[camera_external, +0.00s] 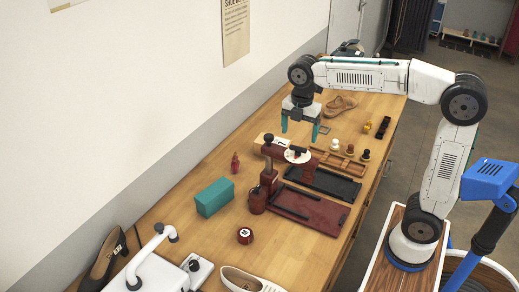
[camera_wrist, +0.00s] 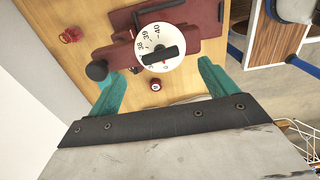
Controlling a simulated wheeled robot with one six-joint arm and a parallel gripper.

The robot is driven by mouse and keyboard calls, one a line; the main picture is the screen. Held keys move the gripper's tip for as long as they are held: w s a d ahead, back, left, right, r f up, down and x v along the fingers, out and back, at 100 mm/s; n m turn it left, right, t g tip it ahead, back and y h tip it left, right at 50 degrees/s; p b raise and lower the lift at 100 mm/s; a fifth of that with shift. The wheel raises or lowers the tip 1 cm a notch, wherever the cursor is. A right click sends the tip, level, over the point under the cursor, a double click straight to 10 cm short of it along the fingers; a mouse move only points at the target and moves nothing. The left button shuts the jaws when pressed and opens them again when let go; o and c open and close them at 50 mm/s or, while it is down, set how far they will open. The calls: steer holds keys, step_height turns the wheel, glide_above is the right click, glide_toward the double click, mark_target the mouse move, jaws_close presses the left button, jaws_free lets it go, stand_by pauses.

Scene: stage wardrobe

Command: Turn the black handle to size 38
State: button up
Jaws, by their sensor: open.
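The black handle (camera_external: 299,149) is a short bar on top of a white dial (camera_external: 290,156), mounted on a dark red device (camera_external: 275,152). In the wrist view the handle (camera_wrist: 161,55) lies nearly level across the dial (camera_wrist: 172,37). Printed numbers 38, 39 and 40 show along the dial's upper left part; a red mark shows at its lower edge. I cannot tell which number the handle points at. My gripper (camera_external: 300,129) is open and empty, above the dial and pointing down. Its teal fingers (camera_wrist: 157,75) stand apart, below the handle in the wrist view.
A black knob (camera_wrist: 97,71) sticks out left of the dial. Two shallow trays (camera_external: 308,212) lie in front, with a wooden rack (camera_external: 340,163) behind. Shoes lie at the table ends.

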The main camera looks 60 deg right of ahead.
mark_target(298, 151)
step_height(298, 151, down, 5)
steer(key=shift+f, duration=0.15)
steer(key=c, duration=1)
